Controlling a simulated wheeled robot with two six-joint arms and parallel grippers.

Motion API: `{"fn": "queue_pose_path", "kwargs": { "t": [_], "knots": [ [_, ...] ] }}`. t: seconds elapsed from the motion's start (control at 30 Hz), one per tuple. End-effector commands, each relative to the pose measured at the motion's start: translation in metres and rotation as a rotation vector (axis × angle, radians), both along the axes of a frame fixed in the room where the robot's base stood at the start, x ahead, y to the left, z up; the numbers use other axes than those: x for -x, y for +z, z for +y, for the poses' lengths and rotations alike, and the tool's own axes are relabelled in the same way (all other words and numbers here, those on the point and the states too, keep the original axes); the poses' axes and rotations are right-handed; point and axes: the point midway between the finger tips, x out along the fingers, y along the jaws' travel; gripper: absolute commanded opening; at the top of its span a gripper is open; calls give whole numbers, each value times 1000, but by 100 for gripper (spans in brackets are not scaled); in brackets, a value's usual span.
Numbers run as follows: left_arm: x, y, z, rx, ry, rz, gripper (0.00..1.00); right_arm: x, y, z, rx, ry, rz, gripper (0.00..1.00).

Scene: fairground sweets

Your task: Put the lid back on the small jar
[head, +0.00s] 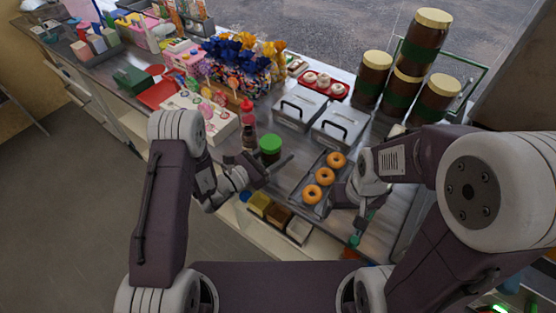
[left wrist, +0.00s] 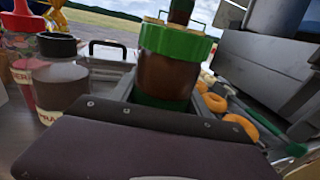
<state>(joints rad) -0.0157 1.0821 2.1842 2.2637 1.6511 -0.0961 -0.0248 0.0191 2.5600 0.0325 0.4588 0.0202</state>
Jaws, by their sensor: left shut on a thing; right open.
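The small jar (head: 269,157) stands on the counter in the head view, with a brown body and a green lid (head: 269,143) on top. In the left wrist view the jar (left wrist: 165,78) is upright straight ahead, with the green lid (left wrist: 176,43) over its mouth; I cannot tell whether it is fully seated. My left gripper (head: 264,178) is shut on the small jar, its dark fingers low in front of the body and hiding the base. My right gripper (head: 345,198) is open beside the doughnuts, partly hidden by its own wrist.
A brown bottle (left wrist: 60,78) with a black cap and a red bottle (head: 248,106) stand close left of the jar. Grey lidded bins (head: 300,108) lie behind; a tray of doughnuts (head: 325,176) is to the right. Tall brown jars (head: 374,75) stand at the back right.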

Motion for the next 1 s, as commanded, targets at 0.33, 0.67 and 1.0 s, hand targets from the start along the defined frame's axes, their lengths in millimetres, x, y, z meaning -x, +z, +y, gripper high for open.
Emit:
{"fn": "queue_pose_path", "kwargs": {
  "t": [0.33, 0.67, 1.0],
  "knots": [
    [0, -9, 0, 0, 0, 1, 0, 0, -1, 0, 0, 0, 0, 80],
    [0, -40, 0, 1, 0, -2, 0, 0, -2, 0, 0, 0, 0, 80],
    [0, -44, 0, 0, 0, 0, 63, 0, -6, 0, 0, 0, 0, 80]
  ]
}}
